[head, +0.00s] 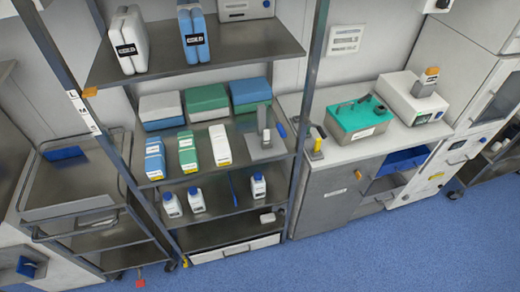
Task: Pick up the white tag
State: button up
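I cannot tell for certain which thing is the white tag. Small white labels with dark letters (82,110) run down the left front post of the shelf rack. A small white object (267,217) lies on the lowest rack shelf at the right; its details are too small to read. My gripper is not in view.
The rack's middle shelf holds blue, green and white boxes (190,149) and a grey device (265,135). White bottles (196,200) stand below. A counter (350,150) at right bears a teal-topped unit (358,115), with an open blue drawer below. Blue floor (400,255) is clear in front.

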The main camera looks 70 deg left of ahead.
aim_at(265, 139)
jog(key=k, duration=1.75)
jog(key=u, duration=1.55)
jog(key=i, duration=1.05)
jog(key=z, duration=0.05)
